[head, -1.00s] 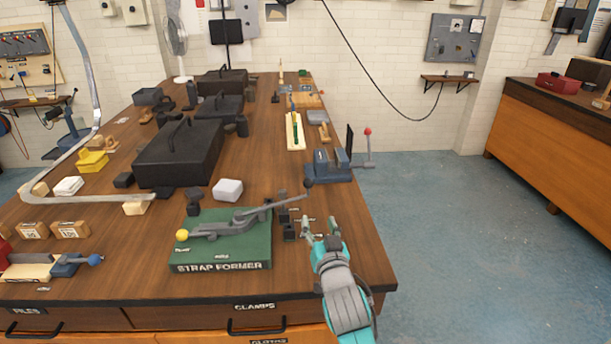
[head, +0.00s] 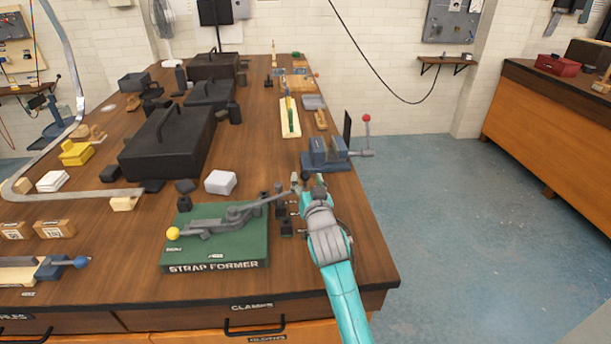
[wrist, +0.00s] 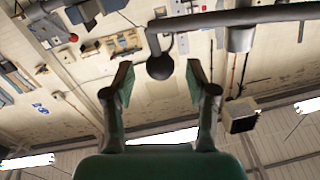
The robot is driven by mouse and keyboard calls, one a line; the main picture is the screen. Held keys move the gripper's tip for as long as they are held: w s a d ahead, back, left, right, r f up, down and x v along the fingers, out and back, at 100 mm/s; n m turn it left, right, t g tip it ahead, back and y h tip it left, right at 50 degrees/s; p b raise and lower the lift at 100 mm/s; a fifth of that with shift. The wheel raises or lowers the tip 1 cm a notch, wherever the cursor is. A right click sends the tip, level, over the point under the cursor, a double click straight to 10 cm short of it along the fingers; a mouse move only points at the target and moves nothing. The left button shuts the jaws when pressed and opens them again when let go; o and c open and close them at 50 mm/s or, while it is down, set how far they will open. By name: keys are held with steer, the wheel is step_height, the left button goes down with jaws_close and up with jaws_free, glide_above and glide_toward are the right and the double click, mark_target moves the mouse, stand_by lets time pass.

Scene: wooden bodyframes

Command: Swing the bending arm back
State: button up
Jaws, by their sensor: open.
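The green strap former (head: 215,262) sits at the front of the wooden bench. Its grey bending arm (head: 262,203) slants up to the right from the pivot, its far end at my gripper (head: 308,181). A yellow ball (head: 173,233) is at the former's left end. In the wrist view, the dark bar of the bending arm (wrist: 235,19) crosses the top, and its round knob (wrist: 160,67) shows between the fingertips of my open gripper (wrist: 158,78). A gap shows on each side of the knob. Whether the knob lies fully between the fingers in depth is unclear.
Small dark blocks (head: 286,226) stand just right of the former. A blue vise (head: 325,153) stands behind my gripper. A white block (head: 220,182) and black toolboxes (head: 168,143) lie farther back. The floor right of the bench is clear.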

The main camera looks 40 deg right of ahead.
steer(key=shift+x, duration=1.3)
steer(key=shift+c, duration=0.2)
jaws_close()
